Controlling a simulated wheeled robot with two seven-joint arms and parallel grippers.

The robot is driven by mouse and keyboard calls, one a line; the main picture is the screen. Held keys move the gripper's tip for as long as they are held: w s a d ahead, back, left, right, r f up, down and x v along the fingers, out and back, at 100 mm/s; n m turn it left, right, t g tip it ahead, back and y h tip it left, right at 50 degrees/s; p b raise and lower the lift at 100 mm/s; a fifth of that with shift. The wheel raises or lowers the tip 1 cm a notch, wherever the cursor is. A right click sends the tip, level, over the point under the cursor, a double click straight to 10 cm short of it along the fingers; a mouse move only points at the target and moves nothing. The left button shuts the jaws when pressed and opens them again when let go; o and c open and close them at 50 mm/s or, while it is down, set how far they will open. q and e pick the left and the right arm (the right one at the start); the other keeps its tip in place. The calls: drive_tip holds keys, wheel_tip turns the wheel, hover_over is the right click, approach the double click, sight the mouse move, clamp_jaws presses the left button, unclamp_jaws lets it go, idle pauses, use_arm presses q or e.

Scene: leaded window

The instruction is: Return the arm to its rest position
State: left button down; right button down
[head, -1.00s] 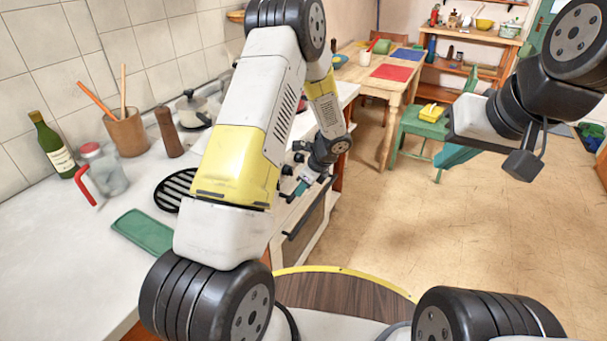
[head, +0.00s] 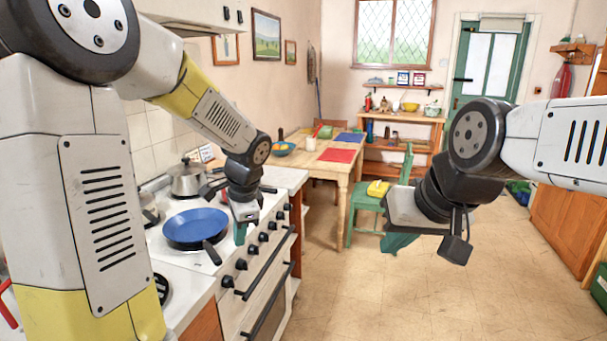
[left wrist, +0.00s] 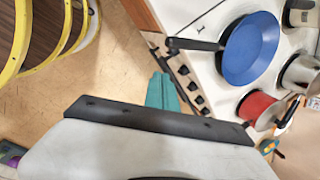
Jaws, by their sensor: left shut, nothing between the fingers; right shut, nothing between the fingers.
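My left gripper (head: 240,233) hangs in front of the stove, near its front edge and right of the blue frying pan (head: 196,226). Its teal fingers are shut and empty. In the left wrist view the shut teal fingers (left wrist: 162,92) are beside the stove knobs, apart from the pan (left wrist: 251,48). My right gripper (head: 398,243) is on the right, over open floor in front of the green chair. Its teal fingers are partly hidden behind its body, and it holds nothing.
The white stove (head: 250,285) with knobs and oven handles stands close to my left gripper. A steel pot (head: 188,181) is on it. A wooden table (head: 310,162) and green chair (head: 364,207) stand behind. The tiled floor (head: 385,300) in the middle is clear.

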use_arm(q)
drive_tip(key=s+r+n+t+h, duration=0.2)
drive_tip(key=s+r+n, duration=0.3)
drive_tip(key=s, duration=0.4)
drive_tip(key=s+d+r+n+t+h, duration=0.1)
drive_tip(key=s+r+n+h, duration=0.1)
drive_tip(key=s+r+n, duration=0.3)
drive_tip(key=s+n, duration=0.2)
drive_tip(key=s, duration=0.2)
drive_tip(key=shift+d+r+t, duration=0.3)
drive_tip(key=shift+r+t, duration=0.1)
idle(0.7)
